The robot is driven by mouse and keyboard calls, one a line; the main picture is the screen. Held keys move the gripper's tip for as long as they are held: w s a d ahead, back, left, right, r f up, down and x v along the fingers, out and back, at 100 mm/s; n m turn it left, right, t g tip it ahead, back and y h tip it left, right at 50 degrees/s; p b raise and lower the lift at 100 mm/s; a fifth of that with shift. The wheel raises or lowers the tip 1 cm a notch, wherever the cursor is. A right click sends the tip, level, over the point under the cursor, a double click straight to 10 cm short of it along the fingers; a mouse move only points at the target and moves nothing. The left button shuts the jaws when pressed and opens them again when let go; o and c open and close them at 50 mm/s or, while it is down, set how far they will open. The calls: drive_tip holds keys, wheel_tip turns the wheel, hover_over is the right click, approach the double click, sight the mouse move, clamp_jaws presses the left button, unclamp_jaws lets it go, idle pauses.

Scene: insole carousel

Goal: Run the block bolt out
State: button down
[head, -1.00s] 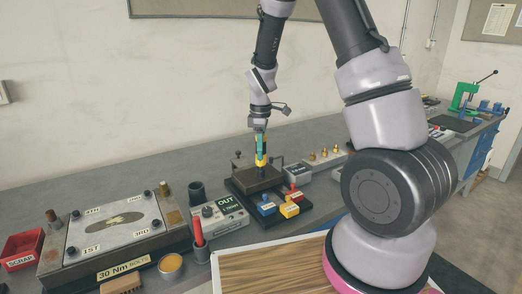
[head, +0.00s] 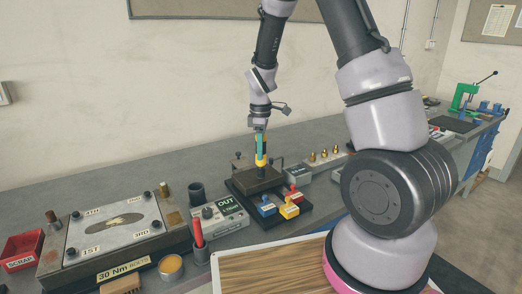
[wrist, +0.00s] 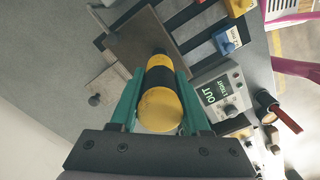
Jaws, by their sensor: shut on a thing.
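My gripper (head: 261,143) points down over the block fixture, its teal fingers shut on a yellow and black driver (head: 261,160). In the wrist view the driver (wrist: 160,108) lies between the two fingers (wrist: 160,82). The driver stands upright on or just above the brown block (head: 254,182), which also shows in the wrist view (wrist: 138,40). The block bolt is hidden beneath the driver, and I cannot tell whether the tip is seated. A grey control box (head: 222,214) with a green display reads OUT; it also shows in the wrist view (wrist: 219,90).
Blue, yellow and red labelled blocks (head: 289,209) sit right of the control box. A plate fixture (head: 115,230) marked 30 Nm and a red scrap bin (head: 22,250) stand left. Brass pieces (head: 324,154) stand behind. A cup with a red-handled item (head: 199,240) is in front.

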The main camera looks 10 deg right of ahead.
drive_tip(key=shift+r, duration=2.75)
drive_tip(key=shift+a, duration=0.1)
